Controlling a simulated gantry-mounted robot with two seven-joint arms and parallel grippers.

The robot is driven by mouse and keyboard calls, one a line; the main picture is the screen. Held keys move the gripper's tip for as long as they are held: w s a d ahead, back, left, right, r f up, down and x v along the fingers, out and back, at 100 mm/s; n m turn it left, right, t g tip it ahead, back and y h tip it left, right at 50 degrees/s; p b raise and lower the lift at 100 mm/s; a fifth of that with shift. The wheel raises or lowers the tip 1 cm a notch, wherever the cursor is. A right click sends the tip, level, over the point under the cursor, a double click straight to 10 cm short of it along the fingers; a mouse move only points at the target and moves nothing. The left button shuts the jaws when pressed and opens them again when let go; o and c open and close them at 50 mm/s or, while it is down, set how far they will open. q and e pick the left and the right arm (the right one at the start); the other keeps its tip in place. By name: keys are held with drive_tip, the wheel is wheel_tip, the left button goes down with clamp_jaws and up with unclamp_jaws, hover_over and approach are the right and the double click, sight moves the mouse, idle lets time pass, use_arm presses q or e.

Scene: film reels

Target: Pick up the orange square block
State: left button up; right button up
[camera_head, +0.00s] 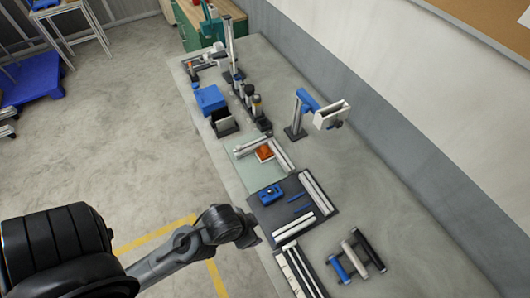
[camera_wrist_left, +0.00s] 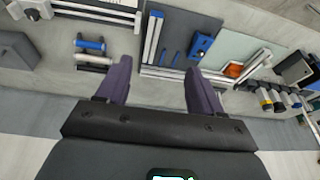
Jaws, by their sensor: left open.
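The orange square block (camera_head: 264,153) lies on a pale green mat (camera_head: 247,172) in the middle of the bench, beside a white L-shaped rail. In the left wrist view the block (camera_wrist_left: 234,71) appears right of centre, beyond the right finger. My left gripper (camera_wrist_left: 158,72) is open with nothing between its two purple fingers. It is apart from the block. In the head view my left arm reaches in from the lower left, and its end (camera_head: 246,238) is over the bench's near left edge, well short of the block. My right gripper is not in view.
A dark mat (camera_head: 268,217) with a blue block (camera_head: 271,194) and white rails lies between my arm and the green mat. A blue box (camera_head: 210,98), dark cylinders and a blue-and-white stand (camera_head: 296,120) are farther back.

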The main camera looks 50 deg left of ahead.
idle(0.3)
use_arm(q)
drive_tip(key=c, duration=0.6)
drive_tip(key=shift+o, duration=0.2)
